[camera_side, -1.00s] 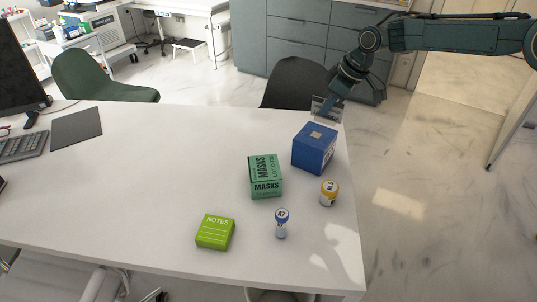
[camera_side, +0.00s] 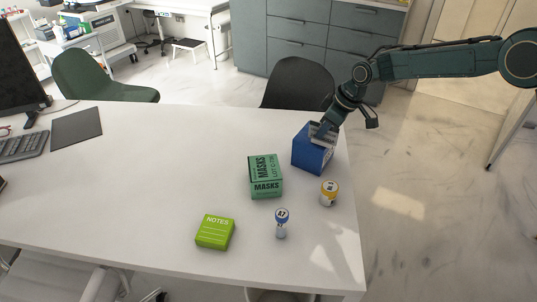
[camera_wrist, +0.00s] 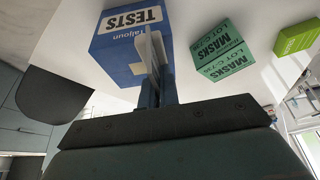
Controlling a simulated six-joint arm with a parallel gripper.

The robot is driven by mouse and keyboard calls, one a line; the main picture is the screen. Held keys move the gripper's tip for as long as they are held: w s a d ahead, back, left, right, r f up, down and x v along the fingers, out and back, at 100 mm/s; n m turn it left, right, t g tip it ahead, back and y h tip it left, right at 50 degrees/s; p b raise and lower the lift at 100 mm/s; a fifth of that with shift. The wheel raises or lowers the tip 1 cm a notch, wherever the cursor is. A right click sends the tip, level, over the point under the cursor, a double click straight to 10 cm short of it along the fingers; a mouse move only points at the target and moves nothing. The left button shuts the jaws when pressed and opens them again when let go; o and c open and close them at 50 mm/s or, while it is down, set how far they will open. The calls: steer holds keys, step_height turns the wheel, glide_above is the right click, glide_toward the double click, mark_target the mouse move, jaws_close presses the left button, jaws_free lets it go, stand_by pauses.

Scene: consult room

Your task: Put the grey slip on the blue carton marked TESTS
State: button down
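The blue carton (camera_side: 311,158) stands on the white table near its right end. Its TESTS marking reads clearly in the wrist view, upper left, where the carton (camera_wrist: 112,52) fills that corner. My gripper (camera_side: 326,131) is over the carton's top, reaching down from the upper right. It is shut on the grey slip (camera_side: 317,130), a thin pale piece seen nearly edge-on in the wrist view (camera_wrist: 152,48) between the fingers. I cannot tell whether the slip touches the carton's top, which the gripper and slip partly hide.
A green MASKS carton (camera_side: 266,178) stands left of the blue one. A yellow-capped jar (camera_side: 329,193), a blue-capped vial (camera_side: 281,224) and a lime NOTES box (camera_side: 215,232) stand nearer the front. A dark chair (camera_side: 298,84) is behind. The table's middle is clear.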

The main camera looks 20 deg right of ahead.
steer(key=shift+f, duration=0.15)
steer(key=c, duration=1.6)
jaws_free()
steer(key=shift+c, duration=0.2)
steer(key=v, duration=1.1)
steer(key=shift+s+d+r, duration=0.1)
steer(key=shift+d+r, duration=0.05)
steer(key=shift+r, duration=0.45)
steer(key=shift+r, duration=0.1)
